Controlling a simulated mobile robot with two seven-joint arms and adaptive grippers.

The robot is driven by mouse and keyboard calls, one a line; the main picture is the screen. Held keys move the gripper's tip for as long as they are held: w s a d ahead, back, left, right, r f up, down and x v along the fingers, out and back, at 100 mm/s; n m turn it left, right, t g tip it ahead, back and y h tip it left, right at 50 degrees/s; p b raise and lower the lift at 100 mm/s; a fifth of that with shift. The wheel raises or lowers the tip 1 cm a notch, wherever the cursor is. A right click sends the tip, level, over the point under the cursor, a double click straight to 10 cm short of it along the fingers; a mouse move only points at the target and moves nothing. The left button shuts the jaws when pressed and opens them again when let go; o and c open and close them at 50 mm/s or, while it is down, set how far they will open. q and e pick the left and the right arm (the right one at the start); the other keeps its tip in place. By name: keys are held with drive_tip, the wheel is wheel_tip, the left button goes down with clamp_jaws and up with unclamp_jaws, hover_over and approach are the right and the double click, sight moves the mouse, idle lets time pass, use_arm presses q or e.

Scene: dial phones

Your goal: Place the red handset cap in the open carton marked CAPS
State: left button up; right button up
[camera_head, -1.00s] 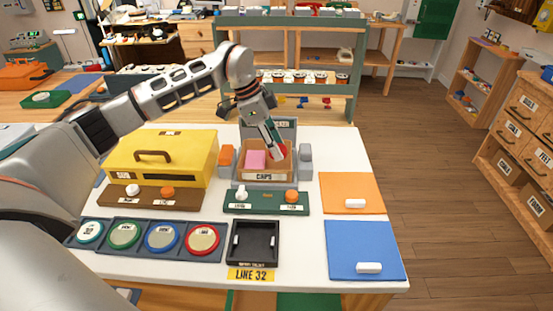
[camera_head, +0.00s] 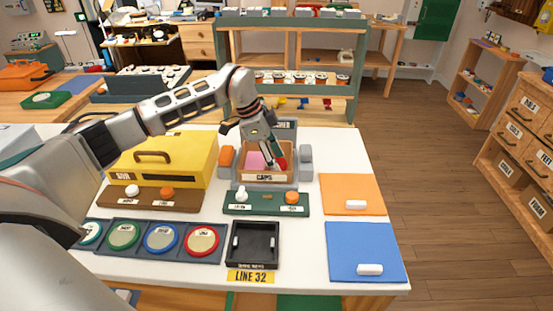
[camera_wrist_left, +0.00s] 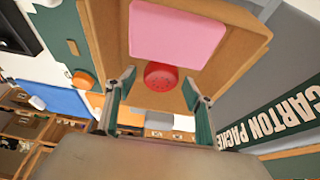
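The open carton marked CAPS (camera_head: 290,178) sits in the grey packing station on the white table. A pink block lies inside it (camera_head: 253,160), on the left. The red handset cap (camera_head: 282,163) is inside the carton's right part, low beside my fingers; the wrist view shows its round dotted face (camera_wrist_left: 160,77) beside the pink block. My left gripper (camera_head: 276,160) points down into the carton. In the wrist view its fingers (camera_wrist_left: 159,88) stand apart on either side of the cap, with visible gaps. Whether the cap touches the carton floor is unclear. My right gripper is not in view.
A yellow box (camera_head: 165,157) stands left of the carton. A green panel with a white and an orange knob (camera_head: 265,203) lies in front. An orange block (camera_head: 226,157) and grey post (camera_head: 305,158) flank the carton. Orange (camera_head: 340,190) and blue mats (camera_head: 360,245) lie right.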

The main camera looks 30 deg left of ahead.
use_arm(q)
drive_tip(key=p+v, duration=0.1)
drive_tip(key=v, duration=1.1)
idle(0.5)
